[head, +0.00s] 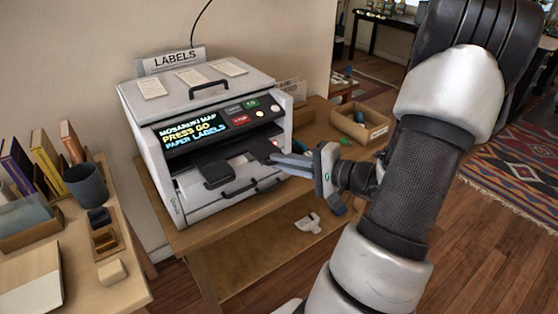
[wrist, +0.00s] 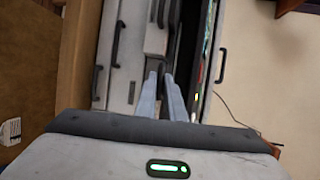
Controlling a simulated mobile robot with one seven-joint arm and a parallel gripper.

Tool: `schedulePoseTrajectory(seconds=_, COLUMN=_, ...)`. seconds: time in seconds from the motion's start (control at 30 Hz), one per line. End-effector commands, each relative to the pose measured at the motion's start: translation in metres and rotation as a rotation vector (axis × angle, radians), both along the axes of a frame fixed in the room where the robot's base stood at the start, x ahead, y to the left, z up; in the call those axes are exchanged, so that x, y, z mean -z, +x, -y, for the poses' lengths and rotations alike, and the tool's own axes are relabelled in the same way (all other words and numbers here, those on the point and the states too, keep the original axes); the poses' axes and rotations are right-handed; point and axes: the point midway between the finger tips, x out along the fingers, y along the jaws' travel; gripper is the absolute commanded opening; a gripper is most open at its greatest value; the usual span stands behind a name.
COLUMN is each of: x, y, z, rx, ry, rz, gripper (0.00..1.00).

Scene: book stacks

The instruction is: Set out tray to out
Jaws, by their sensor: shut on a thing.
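The label printer (head: 190,208) stands on a wooden table, with a lit panel (head: 208,127) reading "PRESS GO" and "PAPER LABELS". The out tray (head: 218,174) is a dark piece in the open slot below that panel, level and partly out over the front. My gripper (head: 272,159) reaches in from the right, its fingers closed at the slot's right part. In the wrist view, my gripper's fingers (wrist: 162,78) are close together against the printer's front, beside the grey tray part (wrist: 155,40). The fingers hide the exact place of contact.
A handled drawer (head: 240,187) is below the slot. A wooden box (head: 358,125) stands right of the printer. A side table at left holds a dark cup (head: 86,184), books and small blocks. A white piece (head: 308,223) lies on the lower shelf.

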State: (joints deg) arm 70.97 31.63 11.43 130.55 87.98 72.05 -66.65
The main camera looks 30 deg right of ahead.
Motion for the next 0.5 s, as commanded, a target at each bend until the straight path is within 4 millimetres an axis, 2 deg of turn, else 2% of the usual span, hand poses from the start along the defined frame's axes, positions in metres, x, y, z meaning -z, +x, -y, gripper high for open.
schedulePoseTrajectory(seconds=0.07, x=0.0009, y=-0.0032, z=0.0011, rx=0.002, ry=0.000, rz=-0.004, gripper=0.00)
schedulePoseTrajectory(seconds=0.1, x=0.0011, y=-0.0034, z=0.0011, rx=0.002, ry=0.001, rz=-0.004, gripper=0.11)
schedulePoseTrajectory(seconds=0.2, x=0.0011, y=-0.0030, z=0.0009, rx=0.002, ry=0.001, rz=-0.004, gripper=0.28)
schedulePoseTrajectory(seconds=0.5, x=0.0008, y=-0.0024, z=0.0007, rx=0.001, ry=0.000, rz=-0.004, gripper=0.28)
